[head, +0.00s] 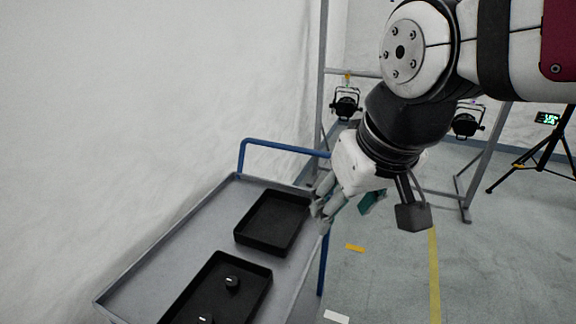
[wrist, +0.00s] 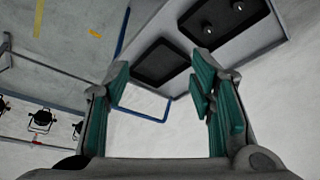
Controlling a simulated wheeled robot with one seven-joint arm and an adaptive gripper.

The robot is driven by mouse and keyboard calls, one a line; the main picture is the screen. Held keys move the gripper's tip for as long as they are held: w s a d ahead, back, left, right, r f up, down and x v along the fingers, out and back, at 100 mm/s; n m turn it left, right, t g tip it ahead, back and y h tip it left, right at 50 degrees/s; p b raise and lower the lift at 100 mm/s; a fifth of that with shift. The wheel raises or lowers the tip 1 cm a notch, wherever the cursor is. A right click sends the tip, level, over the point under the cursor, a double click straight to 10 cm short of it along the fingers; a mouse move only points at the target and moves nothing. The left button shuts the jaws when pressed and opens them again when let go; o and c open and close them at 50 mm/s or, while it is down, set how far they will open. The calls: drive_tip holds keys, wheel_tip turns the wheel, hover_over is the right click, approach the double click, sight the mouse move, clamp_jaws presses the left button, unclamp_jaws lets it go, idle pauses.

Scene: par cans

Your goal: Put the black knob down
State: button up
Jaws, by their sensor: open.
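Two black knobs, each with a small white mark, sit in the nearer black tray (head: 262,284): one knob (head: 232,283) toward its middle, the other knob (head: 205,318) at the picture's bottom edge. In the wrist view the same knobs show as one (wrist: 208,28) and another (wrist: 238,6) at the top. I cannot tell which one the task means. My gripper (head: 321,208) is beside the cart's far right corner, right of the farther tray. In the wrist view my gripper (wrist: 160,72) is open, with nothing between its teal fingers.
The farther black tray (head: 271,221) looks empty. Both trays stand on a grey cart (head: 150,269) with a blue handle (head: 283,147), close to the white wall. Stage lamps (head: 345,103) hang on a grey frame behind. A tripod (head: 540,155) stands at right. Open floor lies right of the cart.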

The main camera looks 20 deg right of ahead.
drive_tip(key=shift+t, duration=0.4)
drive_tip(key=s, duration=0.1)
drive_tip(key=s+d, duration=0.1)
drive_tip(key=s, duration=0.2)
drive_tip(key=shift+s+d, duration=0.25)
drive_tip(key=shift+s, duration=0.15)
